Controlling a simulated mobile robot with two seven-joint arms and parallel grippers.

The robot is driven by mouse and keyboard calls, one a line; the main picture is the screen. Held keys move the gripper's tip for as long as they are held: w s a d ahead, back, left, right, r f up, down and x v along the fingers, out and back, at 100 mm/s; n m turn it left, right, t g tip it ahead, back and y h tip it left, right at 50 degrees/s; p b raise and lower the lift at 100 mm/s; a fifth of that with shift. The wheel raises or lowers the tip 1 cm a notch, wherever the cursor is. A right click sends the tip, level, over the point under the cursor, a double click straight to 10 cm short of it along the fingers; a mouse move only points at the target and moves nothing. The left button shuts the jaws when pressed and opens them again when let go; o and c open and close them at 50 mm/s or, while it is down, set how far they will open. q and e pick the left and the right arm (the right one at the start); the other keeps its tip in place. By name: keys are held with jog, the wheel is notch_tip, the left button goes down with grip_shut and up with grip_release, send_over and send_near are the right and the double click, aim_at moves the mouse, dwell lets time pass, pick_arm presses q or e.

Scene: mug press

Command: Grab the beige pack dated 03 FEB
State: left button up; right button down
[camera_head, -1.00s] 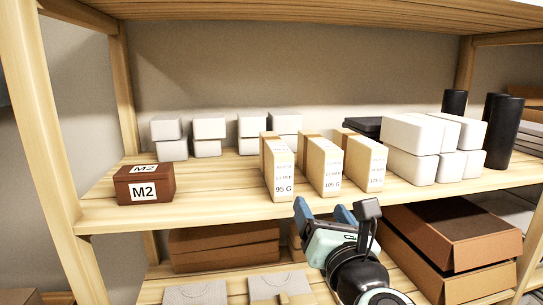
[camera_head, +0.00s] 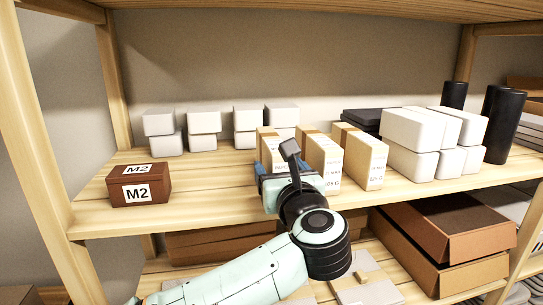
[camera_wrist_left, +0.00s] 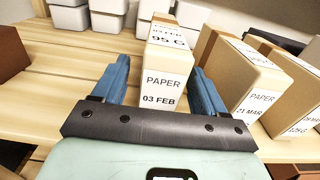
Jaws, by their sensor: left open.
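The beige pack dated 03 FEB (camera_wrist_left: 160,90) stands upright on the shelf; its front reads PAPER and 03 FEB, its top 95 G. In the head view this pack (camera_head: 267,143) is the leftmost of three, its lower part hidden behind my gripper. My left gripper (camera_head: 288,170) is open in front of it. In the left wrist view my blue fingers (camera_wrist_left: 158,78) stand on either side of the pack's front, with gaps visible. Two similar beige packs, one marked 21 MAR (camera_wrist_left: 240,88) and another (camera_wrist_left: 290,100), stand to the right. My right gripper is not in view.
A brown M2 box (camera_head: 139,185) stands at the left of the shelf (camera_head: 215,190). White boxes (camera_head: 205,121) stand behind, and more white boxes (camera_head: 412,130) and black cylinders (camera_head: 503,125) stand to the right. The right finger is close to the 21 MAR pack.

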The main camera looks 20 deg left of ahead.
aim_at(268, 141)
pick_arm(q)
jog(key=x, duration=0.3)
jog(key=shift+w+a+p, duration=0.15)
jog(key=shift+w+p, duration=0.2)
jog(key=shift+s, duration=0.25)
jog(key=shift+c, duration=1.3)
jog(key=shift+r, duration=0.15)
jog(key=c, duration=1.1)
